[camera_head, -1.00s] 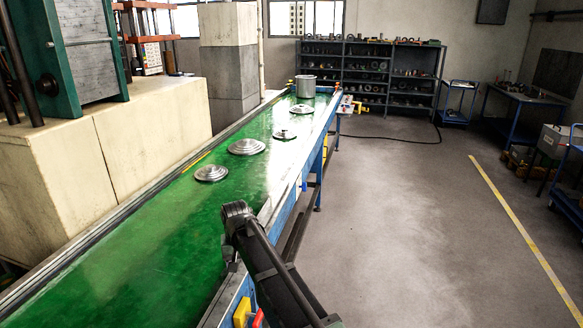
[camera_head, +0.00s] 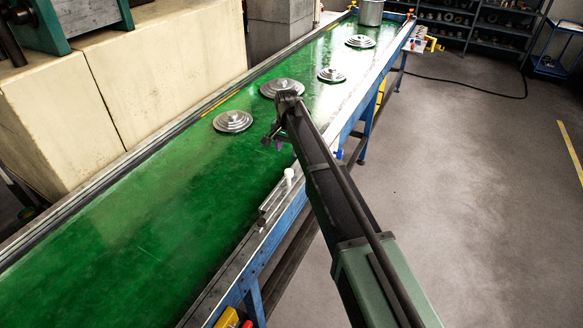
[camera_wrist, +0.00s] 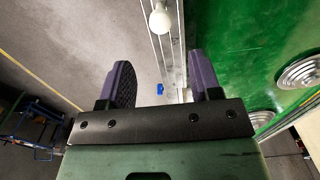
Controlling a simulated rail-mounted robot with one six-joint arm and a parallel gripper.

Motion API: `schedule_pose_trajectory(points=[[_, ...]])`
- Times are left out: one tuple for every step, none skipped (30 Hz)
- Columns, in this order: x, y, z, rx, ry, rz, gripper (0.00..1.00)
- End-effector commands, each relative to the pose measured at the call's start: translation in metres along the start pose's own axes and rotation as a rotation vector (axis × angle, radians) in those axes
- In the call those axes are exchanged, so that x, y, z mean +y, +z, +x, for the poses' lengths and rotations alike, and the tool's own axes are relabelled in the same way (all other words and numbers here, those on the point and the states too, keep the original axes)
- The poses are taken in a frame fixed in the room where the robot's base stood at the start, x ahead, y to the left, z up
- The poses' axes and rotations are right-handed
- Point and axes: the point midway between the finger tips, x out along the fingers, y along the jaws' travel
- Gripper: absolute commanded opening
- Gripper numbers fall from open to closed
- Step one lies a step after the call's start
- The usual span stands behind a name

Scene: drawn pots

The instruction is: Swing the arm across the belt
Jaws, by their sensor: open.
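The green belt (camera_head: 110,235) runs from the near left to the far top right in the head view; it also fills the right of the wrist view (camera_wrist: 235,50). My arm reaches up from the lower right, with its end over the belt's right edge. My gripper (camera_head: 275,138) is small and partly hidden there. In the wrist view my gripper (camera_wrist: 160,82) has its two purple-grey fingers wide apart, with nothing between them but the belt's edge rail and floor beyond. Stepped metal lids lie on the belt: one nearest (camera_head: 232,121), one partly behind my arm's end (camera_head: 282,87), and others farther along.
A metal pot (camera_head: 371,12) stands at the belt's far end. A white knob (camera_head: 289,173) rises from the belt's right rail, close to my arm; it also shows in the wrist view (camera_wrist: 160,20). Cream blocks (camera_head: 160,65) line the left side. The near belt is clear.

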Motion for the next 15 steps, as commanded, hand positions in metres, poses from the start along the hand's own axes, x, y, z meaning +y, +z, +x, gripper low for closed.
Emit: schedule_pose_trajectory(points=[[0.0, -0.001, 0.008, 0.0, 0.0, 0.0, 0.58], [0.0, -0.001, 0.012, 0.0, 0.0, 0.0, 0.58], [0.0, -0.001, 0.019, 0.0, 0.0, 0.0, 0.58], [0.0, -0.001, 0.025, 0.0, 0.0, 0.0, 0.58], [0.0, -0.001, 0.031, 0.0, 0.0, -0.001, 0.58], [0.0, -0.001, 0.041, 0.0, 0.0, -0.001, 0.58], [0.0, -0.001, 0.048, 0.0, 0.0, -0.001, 0.58], [0.0, -0.001, 0.056, 0.0, 0.0, -0.001, 0.58], [0.0, -0.001, 0.066, 0.0, 0.0, -0.001, 0.58], [0.0, -0.001, 0.073, 0.0, 0.0, -0.001, 0.58], [0.0, -0.001, 0.081, 0.0, 0.0, -0.001, 0.58], [0.0, -0.001, 0.089, 0.0, 0.0, -0.002, 0.58], [0.0, -0.001, 0.095, 0.0, 0.0, -0.002, 0.58], [0.0, -0.001, 0.1, 0.0, 0.0, -0.002, 0.58], [0.0, -0.001, 0.104, 0.0, 0.0, -0.002, 0.58]])
